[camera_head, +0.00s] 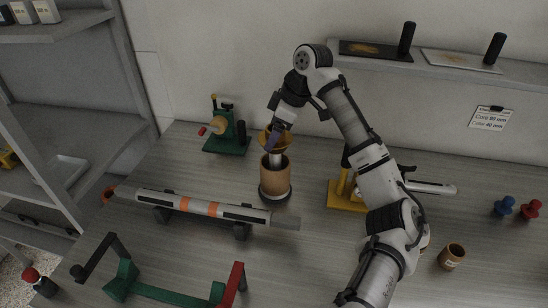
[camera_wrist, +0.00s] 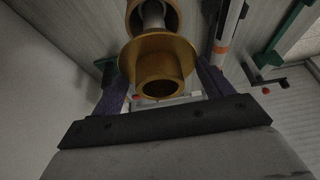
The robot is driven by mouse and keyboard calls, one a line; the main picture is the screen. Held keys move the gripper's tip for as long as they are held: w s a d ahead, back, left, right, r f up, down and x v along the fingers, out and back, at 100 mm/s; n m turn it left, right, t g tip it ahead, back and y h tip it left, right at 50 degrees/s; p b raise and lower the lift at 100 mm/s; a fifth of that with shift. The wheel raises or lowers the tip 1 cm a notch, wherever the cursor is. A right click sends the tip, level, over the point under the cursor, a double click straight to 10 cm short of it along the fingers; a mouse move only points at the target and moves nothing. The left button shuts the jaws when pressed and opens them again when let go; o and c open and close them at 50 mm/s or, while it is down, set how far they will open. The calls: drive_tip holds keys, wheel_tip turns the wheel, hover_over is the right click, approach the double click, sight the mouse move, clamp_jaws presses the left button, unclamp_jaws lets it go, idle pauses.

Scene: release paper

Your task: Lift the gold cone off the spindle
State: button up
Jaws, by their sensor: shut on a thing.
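The gold cone (camera_head: 266,139) is at the top of the spindle, with a wide flange and a hollow collar in the wrist view (camera_wrist: 158,72). My gripper (camera_head: 276,141) is shut on it from above, with a purple finger on each side in the wrist view (camera_wrist: 163,84). The grey spindle rod (camera_head: 275,159) shows below the cone and runs down into a tan roll (camera_head: 275,180) on a dark round base. The rod also shows in the wrist view (camera_wrist: 152,14). I cannot tell whether the cone still surrounds the rod's tip.
A long grey bar with orange bands (camera_head: 185,205) lies on stands left of the spindle. A green device (camera_head: 228,140) stands behind left, a yellow stand (camera_head: 345,197) to the right. A green and red frame (camera_head: 170,290) is in front. A wall shelf (camera_head: 460,69) is behind.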

drive_tip(key=shift+r, duration=0.15)
drive_tip(key=shift+r, duration=2.3)
